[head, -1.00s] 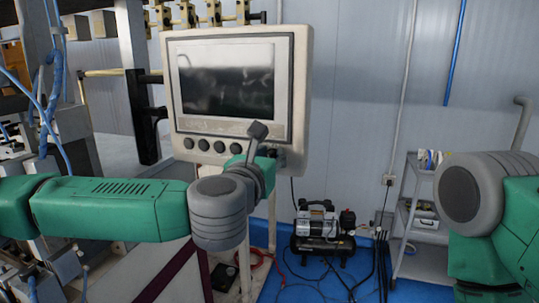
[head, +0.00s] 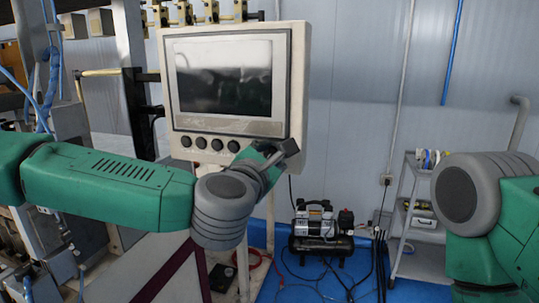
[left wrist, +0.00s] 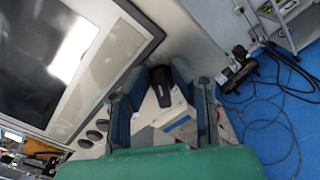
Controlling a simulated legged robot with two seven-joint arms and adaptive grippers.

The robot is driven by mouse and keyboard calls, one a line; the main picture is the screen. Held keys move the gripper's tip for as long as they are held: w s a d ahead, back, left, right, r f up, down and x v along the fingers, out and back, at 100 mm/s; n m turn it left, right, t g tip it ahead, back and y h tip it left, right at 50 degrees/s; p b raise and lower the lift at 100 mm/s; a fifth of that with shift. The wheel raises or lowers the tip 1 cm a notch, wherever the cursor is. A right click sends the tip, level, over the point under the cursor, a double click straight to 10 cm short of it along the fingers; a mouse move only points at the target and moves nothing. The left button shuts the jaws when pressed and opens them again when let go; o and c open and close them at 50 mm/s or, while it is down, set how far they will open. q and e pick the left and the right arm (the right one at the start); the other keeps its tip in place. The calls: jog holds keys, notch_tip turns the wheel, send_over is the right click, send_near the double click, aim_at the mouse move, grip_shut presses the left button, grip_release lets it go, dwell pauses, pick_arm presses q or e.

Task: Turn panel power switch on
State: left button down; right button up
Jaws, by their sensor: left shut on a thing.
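The control panel (head: 296,100) is a pale box with a dark screen and a row of black knobs below it. In the left wrist view, a black power switch handle (left wrist: 161,84) stands at the panel's lower edge region, between the fingers of my left gripper (left wrist: 163,100). The gripper is shut on that handle. In the head view, my left gripper (head: 284,152) is at the panel's lower right corner and hides the switch. My right gripper is out of view; only part of my right arm shows at the right edge.
A small air compressor (head: 320,230) stands on the blue floor below and right of the panel, with cables around it. A grey shelf cart (head: 420,210) stands farther right. Machine frames fill the left side.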

pick_arm(q)
jog(key=m, duration=0.5)
jog(key=shift+s+d+f+m, duration=0.15)
jog(key=shift+d+f+m, duration=0.15)
jog(key=shift+m, duration=0.1)
jog(key=m, duration=0.2)
jog(key=f+m, duration=0.1)
jog(key=m, duration=0.2)
jog(key=shift+s, duration=0.1)
jog(key=c, duration=1.6)
grip_release()
jog(key=shift+c, duration=0.2)
jog(key=shift+o, duration=0.3)
jog(key=shift+r, duration=0.1)
